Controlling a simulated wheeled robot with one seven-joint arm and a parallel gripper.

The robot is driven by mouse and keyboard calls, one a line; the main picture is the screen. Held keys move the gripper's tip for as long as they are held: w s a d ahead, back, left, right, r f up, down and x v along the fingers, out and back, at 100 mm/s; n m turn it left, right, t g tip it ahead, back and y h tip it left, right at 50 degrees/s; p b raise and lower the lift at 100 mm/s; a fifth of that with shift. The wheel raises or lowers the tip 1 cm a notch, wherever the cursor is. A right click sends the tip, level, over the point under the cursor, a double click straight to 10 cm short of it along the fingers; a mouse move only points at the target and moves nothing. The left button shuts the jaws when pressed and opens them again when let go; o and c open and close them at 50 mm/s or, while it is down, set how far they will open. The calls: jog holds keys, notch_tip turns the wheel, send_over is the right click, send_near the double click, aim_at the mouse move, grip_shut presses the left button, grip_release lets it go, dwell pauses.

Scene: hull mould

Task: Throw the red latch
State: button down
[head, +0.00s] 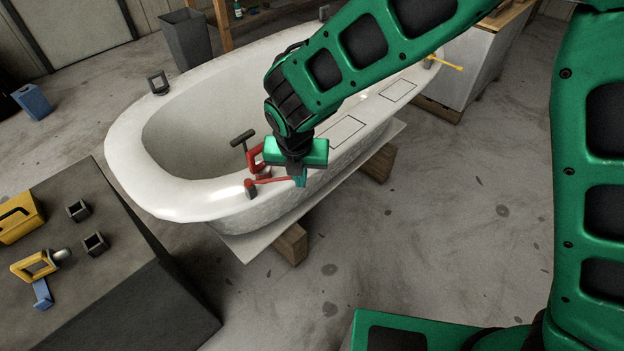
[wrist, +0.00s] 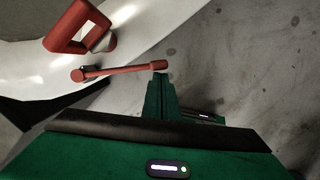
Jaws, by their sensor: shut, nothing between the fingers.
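The red latch (head: 272,181) is a thin red lever on a small grey base at the near rim of the white hull mould (head: 180,197). In the wrist view the lever (wrist: 120,71) lies across the picture, with its thicker free end at the right. My gripper (head: 300,181) is shut and empty, pointing down just outside the rim by the lever's free end. In the wrist view its fingertips (wrist: 160,82) are right beside that end; I cannot tell whether they touch. My gripper hides part of the rim behind it.
A red clamp (head: 256,160) with a dark T-handle stands on the rim next to the latch; it also shows in the wrist view (wrist: 75,30). A yellow lever (head: 446,63) sits at the far rim. A dark bench (head: 130,265) holds a yellow clamp (head: 33,266). Floor at the right is clear.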

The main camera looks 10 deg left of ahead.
jog(key=shift+w+a, duration=0.6)
jog(key=shift+w, duration=0.75)
jog(key=shift+w+a, duration=0.6)
jog(key=shift+w, duration=0.75)
jog(key=shift+w+a, duration=0.6)
jog(key=shift+w, duration=0.85)
jog(key=s+d+r, duration=0.3)
jog(key=d+r, duration=0.2)
jog(key=r, duration=0.4)
jog(key=shift+s+d+r, duration=0.25)
jog(key=shift+s+r, duration=0.05)
jog(key=shift+s, duration=0.05)
